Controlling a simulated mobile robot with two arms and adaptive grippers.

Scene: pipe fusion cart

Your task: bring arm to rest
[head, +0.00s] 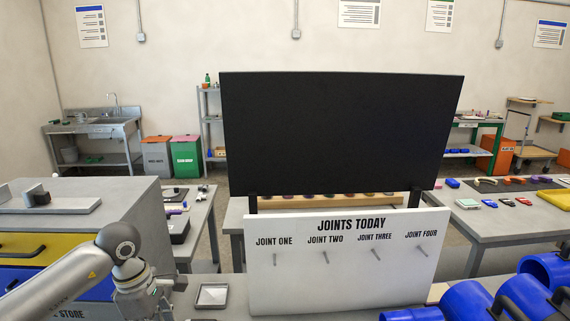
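One arm of mine (80,270) comes in from the left edge, so it is my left arm. It reaches to the lower left, in front of a drawer cabinet. Its wrist (140,285) points down near the bottom edge, and the fingers lie below the picture or are hidden, so I cannot see whether they are open or shut. My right arm and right gripper are not in view.
A white board (345,290) headed "JOINTS TODAY" with several pegs stands in the middle, before a black panel (340,130). A small tray (212,294) lies beside the wrist. Blue pipes (465,300) fill the lower right. The cabinet (130,200) stands left.

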